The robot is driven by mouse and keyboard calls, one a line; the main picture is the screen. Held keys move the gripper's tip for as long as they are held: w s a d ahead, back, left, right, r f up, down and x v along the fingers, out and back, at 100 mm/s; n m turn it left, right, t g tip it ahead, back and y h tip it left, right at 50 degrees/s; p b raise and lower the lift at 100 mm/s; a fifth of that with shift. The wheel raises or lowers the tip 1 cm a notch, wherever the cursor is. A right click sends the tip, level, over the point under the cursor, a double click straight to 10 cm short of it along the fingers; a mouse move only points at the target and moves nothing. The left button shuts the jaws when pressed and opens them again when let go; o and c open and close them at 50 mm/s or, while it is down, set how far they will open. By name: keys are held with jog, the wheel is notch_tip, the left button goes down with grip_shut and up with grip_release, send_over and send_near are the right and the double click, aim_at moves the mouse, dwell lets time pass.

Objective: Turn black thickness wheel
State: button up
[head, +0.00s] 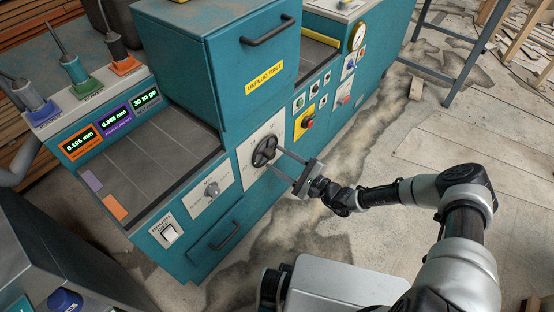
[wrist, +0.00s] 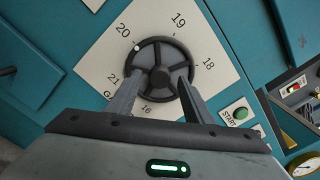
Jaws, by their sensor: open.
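The black thickness wheel (head: 264,151) sits on a white plate on the front of the teal machine. In the wrist view the wheel (wrist: 161,70) shows its rim, spokes and hub, with a small white dot at its upper left rim. Numbers from 16 to 21 ring it, and the dot lies near 20. My gripper (head: 279,160) reaches the wheel from the right. In the wrist view my gripper (wrist: 158,85) is open, one finger at each side of the wheel's lower half. I cannot tell whether the fingers touch the rim.
A silver knob (head: 212,189) is left of the wheel, above a drawer handle (head: 227,236). A yellow panel with a red knob (head: 308,122) and small buttons are to the right. A green START button (wrist: 241,113) is close to my right finger. Floor at right is mostly clear.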

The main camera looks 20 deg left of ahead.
jog(key=shift+w+a, duration=0.2)
jog(key=shift+a, duration=0.3)
jog(key=c, duration=1.1)
jog(key=shift+o, duration=0.2)
jog(key=shift+m, duration=0.3)
